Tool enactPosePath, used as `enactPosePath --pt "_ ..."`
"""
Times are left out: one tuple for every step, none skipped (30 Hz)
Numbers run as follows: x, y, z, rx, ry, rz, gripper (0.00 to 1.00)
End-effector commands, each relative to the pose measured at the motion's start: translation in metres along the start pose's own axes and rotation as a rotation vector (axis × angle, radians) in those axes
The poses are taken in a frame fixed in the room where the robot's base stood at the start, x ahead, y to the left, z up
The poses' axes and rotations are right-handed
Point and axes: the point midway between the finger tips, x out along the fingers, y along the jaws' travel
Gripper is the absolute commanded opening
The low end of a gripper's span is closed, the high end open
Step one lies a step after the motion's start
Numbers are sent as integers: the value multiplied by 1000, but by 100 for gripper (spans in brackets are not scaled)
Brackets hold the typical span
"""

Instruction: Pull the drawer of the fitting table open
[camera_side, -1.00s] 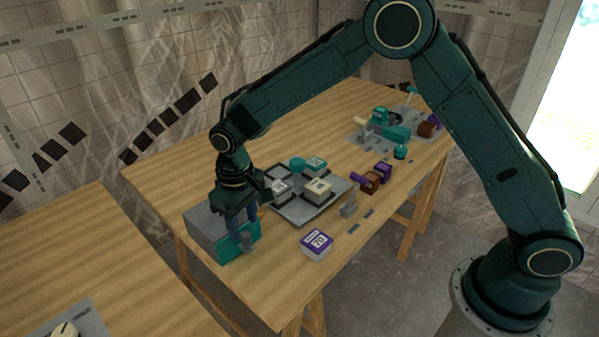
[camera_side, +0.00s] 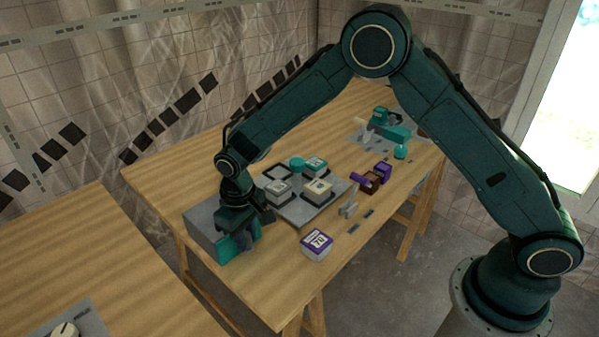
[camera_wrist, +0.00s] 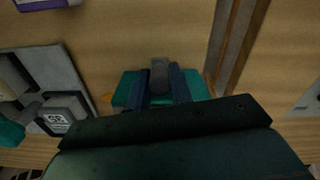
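The drawer unit is a grey box (camera_side: 203,231) at the near left end of the fitting table (camera_side: 285,290). Its drawer has a teal front (camera_side: 225,250); it also shows in the wrist view (camera_wrist: 126,91). A grey handle (camera_wrist: 160,72) stands out from that front. My gripper (camera_side: 250,244) is low at the drawer front, pointing down. In the wrist view its two blue fingers (camera_wrist: 161,86) flank the handle, one on each side, very near it. I cannot tell whether they press on it. The drawer looks shut, though my gripper hides part of its front.
A grey tray (camera_side: 300,218) with several labelled blocks lies just behind the drawer unit. A purple-and-white block (camera_side: 316,244) sits near the front edge, right of my gripper. A grey bracket (camera_side: 349,204) and a brown-and-purple part (camera_side: 373,180) stand farther right.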

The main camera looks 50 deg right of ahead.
Motion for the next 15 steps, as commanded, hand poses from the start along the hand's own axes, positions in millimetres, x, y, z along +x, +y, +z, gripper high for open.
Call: enactPosePath --pt "0 0 0 0 0 0 0" --pt "0 0 0 0 0 0 0" --pt "0 0 0 0 0 0 0" --pt "0 0 0 0 0 0 0" --pt "0 0 0 0 0 0 0" --pt "0 0 0 0 0 0 0" --pt "0 0 1 0 0 0 0" --pt "-1 -1 2 0 0 0 0" --pt "-1 -1 4 0 0 0 0" --pt "-1 -2 6 -1 0 0 0" --pt "-1 -2 8 -1 -1 0 0" --pt "-1 -3 11 -1 -1 0 0" --pt "-1 -4 14 -1 -1 0 0" --pt "-1 -5 17 -1 -1 0 0" --pt "-1 -6 22 -1 -1 0 0"
